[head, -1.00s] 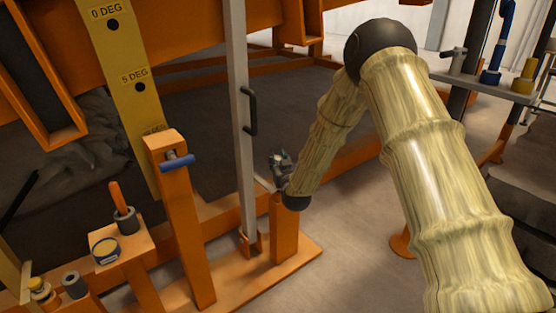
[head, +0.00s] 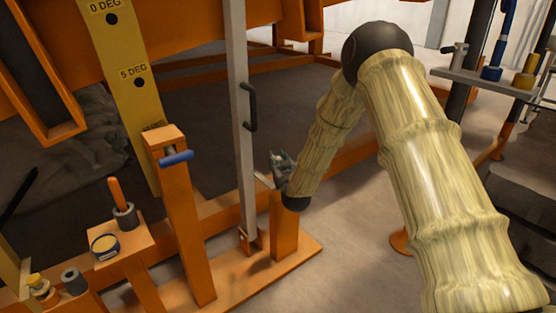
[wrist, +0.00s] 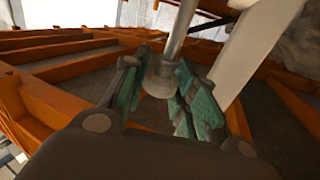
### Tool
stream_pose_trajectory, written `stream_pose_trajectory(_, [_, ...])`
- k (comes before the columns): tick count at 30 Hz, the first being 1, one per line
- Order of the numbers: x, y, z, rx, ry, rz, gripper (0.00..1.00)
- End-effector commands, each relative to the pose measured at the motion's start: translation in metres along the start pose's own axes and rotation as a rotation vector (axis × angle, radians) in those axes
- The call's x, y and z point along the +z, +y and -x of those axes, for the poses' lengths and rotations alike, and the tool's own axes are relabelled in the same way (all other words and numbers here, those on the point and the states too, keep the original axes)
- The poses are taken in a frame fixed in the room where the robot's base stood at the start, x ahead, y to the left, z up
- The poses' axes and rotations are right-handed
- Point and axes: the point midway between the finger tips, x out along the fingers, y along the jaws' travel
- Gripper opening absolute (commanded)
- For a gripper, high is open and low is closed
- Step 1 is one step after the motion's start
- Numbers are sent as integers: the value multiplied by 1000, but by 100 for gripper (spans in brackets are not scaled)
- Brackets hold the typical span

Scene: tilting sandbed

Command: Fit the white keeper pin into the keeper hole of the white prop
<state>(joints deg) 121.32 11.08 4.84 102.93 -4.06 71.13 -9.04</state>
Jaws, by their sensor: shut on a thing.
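The white prop (head: 240,120) is a tall pale post with a black handle, its foot in an orange bracket. It also shows as a broad pale bar in the wrist view (wrist: 258,45). My gripper (head: 279,166) is to the right of the prop's lower part, above a short orange post. In the wrist view its teal-padded fingers (wrist: 160,95) are shut on the white keeper pin (wrist: 184,30), at its round head. The pin's shaft points away and leaves the top of that view, apart from the prop in the picture. I cannot make out the keeper hole.
The short orange post (head: 284,225) stands just below my gripper. A taller orange post (head: 183,220) with a blue-handled pin (head: 176,158) is left of the prop. A yellow degree scale (head: 132,85) is further left. A small stand (head: 123,243) holds a cup and a tin.

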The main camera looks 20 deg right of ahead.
Motion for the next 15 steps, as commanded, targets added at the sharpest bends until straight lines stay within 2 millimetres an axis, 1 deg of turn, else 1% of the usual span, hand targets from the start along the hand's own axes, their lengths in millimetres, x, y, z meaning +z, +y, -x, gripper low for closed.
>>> stream_pose_trajectory(15, [10,0,0,0,0,0,3])
